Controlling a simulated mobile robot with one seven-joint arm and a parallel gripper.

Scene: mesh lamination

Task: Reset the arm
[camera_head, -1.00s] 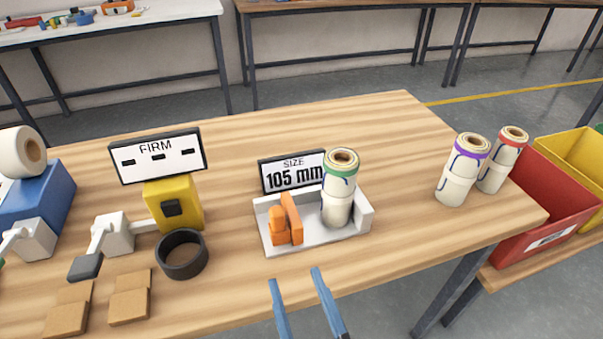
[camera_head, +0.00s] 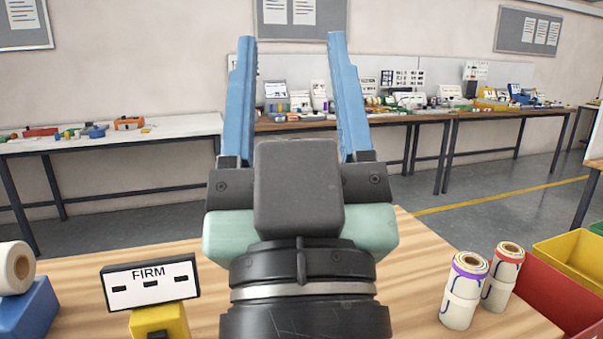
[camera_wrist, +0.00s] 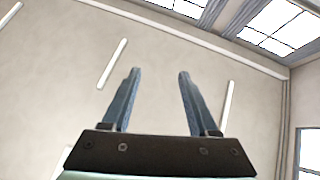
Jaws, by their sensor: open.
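My gripper (camera_head: 292,95) is raised high in the middle of the head view, with its two blue fingers pointing up, spread apart and with nothing between them. The wrist and arm hide the middle of the near wooden table (camera_head: 415,255).
On the table, the FIRM sign (camera_head: 150,281) on a yellow block stands at left. Rolls with a purple band (camera_head: 461,300) and a red band (camera_head: 500,285) stand at right.

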